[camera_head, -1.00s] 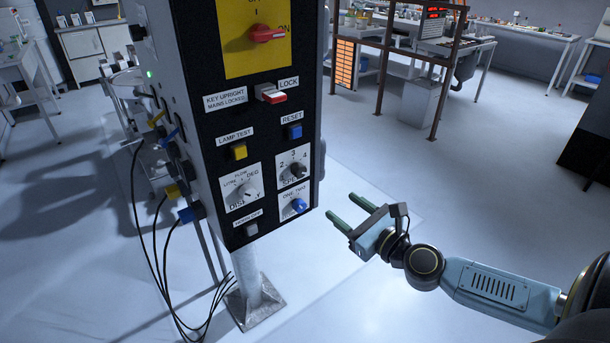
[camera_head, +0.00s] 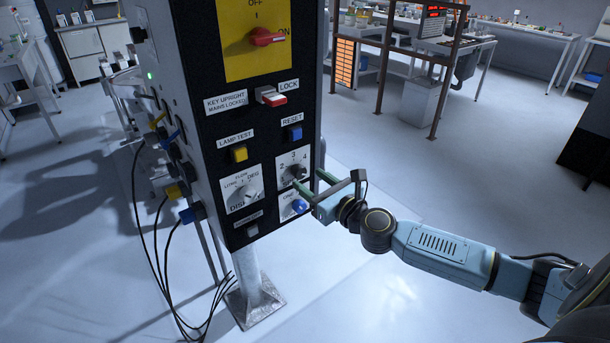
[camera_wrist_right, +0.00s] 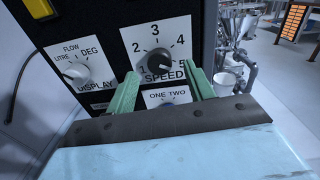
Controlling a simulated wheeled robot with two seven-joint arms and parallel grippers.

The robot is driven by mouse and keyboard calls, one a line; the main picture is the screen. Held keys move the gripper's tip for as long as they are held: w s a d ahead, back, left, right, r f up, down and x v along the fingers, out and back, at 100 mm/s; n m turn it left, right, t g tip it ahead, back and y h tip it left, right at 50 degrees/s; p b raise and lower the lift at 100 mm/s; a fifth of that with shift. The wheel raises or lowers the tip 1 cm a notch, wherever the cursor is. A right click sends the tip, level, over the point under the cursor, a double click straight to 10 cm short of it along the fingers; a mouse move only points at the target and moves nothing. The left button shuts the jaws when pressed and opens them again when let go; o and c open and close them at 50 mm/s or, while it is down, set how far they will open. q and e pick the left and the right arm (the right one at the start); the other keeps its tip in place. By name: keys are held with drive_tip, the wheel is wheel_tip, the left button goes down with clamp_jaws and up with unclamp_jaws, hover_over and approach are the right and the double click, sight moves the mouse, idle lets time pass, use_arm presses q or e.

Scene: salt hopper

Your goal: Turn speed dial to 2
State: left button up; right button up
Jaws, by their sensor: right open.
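My right gripper (camera_head: 309,187) is open, with green fingers pointing at the panel. In the right wrist view its fingertips (camera_wrist_right: 161,80) sit left and right of the dial's lower part, with no contact visible. The left gripper is not in view.
The display dial (camera_wrist_right: 77,71) is left of the speed dial. A blue ONE TWO knob (camera_head: 300,206) lies just below, partly behind my fingers. Above are a blue reset button (camera_head: 295,132), a yellow lamp test button (camera_head: 239,153) and a red main switch (camera_head: 265,36). Black cables hang at left.

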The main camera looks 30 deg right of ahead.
sight(302, 174)
drive_tip(key=shift+w+a, duration=0.2)
drive_tip(key=shift+w, duration=1.4)
drive_tip(key=c, duration=1)
